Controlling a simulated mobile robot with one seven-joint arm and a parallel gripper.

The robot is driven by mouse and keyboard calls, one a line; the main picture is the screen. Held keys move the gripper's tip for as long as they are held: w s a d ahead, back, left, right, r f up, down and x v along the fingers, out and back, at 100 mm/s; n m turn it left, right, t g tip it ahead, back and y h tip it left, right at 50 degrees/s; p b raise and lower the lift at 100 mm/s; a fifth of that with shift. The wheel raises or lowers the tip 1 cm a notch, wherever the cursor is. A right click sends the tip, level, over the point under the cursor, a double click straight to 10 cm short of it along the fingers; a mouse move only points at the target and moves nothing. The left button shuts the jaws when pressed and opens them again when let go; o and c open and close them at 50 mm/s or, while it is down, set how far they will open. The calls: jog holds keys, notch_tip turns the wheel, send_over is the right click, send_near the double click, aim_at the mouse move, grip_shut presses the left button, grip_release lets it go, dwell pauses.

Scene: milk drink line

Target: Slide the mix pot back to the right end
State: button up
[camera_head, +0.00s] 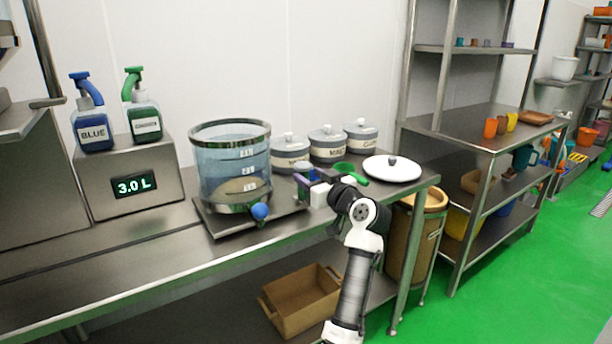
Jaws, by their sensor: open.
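The mix pot (222,165) is a large clear vessel with a dark rim, volume marks and a blue knob (260,211) low on its front. It stands upright on a dark flat plate (290,219) on the steel bench, right of the box with the 3.0 L display. Some pale tan matter shows low inside it. A small purple-topped item shows by the fingers. I cannot tell whether the gripper touches the pot or that item.
Several lidded grey canisters (327,144) stand behind my gripper. A crate (300,300) sits below.

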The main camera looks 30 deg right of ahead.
jog(key=s+b, duration=0.1)
jog(key=s, duration=0.9)
jog(key=shift+s, duration=0.35)
